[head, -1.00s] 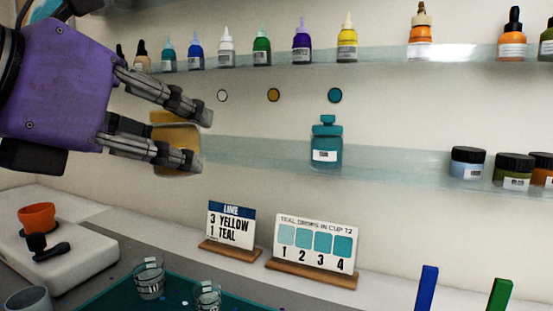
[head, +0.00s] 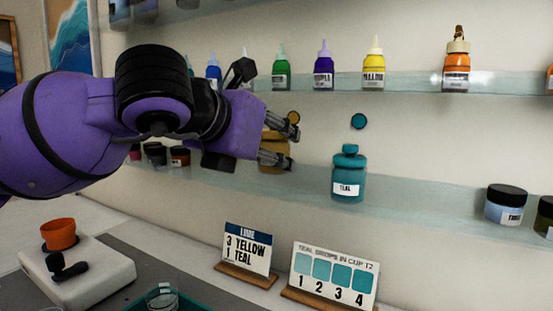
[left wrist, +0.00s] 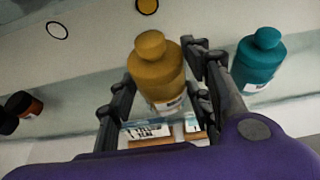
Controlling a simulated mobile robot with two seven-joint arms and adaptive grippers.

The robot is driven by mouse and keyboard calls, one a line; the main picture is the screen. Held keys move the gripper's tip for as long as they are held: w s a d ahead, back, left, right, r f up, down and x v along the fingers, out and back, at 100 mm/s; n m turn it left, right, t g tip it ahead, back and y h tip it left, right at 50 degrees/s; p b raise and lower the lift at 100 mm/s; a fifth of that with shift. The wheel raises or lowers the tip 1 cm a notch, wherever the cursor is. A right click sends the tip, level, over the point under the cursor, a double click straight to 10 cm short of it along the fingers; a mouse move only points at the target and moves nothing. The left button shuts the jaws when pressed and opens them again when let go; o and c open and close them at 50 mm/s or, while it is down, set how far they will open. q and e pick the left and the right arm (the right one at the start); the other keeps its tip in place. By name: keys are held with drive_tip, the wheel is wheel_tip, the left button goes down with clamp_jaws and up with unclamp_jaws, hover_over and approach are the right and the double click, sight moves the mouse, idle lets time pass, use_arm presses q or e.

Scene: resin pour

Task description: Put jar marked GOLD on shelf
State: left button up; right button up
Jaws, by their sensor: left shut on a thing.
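The gold jar (head: 273,152), mustard yellow with a rounded stopper, is held by my left gripper (head: 290,146) in front of the lower glass shelf (head: 420,206). In the left wrist view the gold jar (left wrist: 157,72) stands upright between the two fingers, with part of a white label low on it. My left gripper (left wrist: 162,76) is shut on it. The jar is just below and slightly left of the gold wall dot (head: 293,117). I cannot tell whether its base touches the shelf. My right gripper is not in view.
The teal jar (head: 349,178) stands on the lower shelf, right of the gold jar, below a teal dot (head: 358,121). Small dark-lidded jars (head: 180,156) stand to the left. Dropper bottles (head: 323,68) line the upper shelf. Two sign cards (head: 334,276) stand below.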

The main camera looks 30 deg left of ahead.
use_arm(q)
drive_tip(key=shift+w+r, duration=0.1)
drive_tip(key=shift+w, duration=1.05)
drive_tip(key=shift+w+f, duration=0.15)
drive_tip(key=shift+f, duration=1.6)
drive_tip(key=shift+f, duration=0.1)
drive_tip(key=o, duration=1)
drive_tip(key=shift+f, duration=0.15)
drive_tip(key=o, duration=0.5)
drive_tip(key=shift+c, duration=0.2)
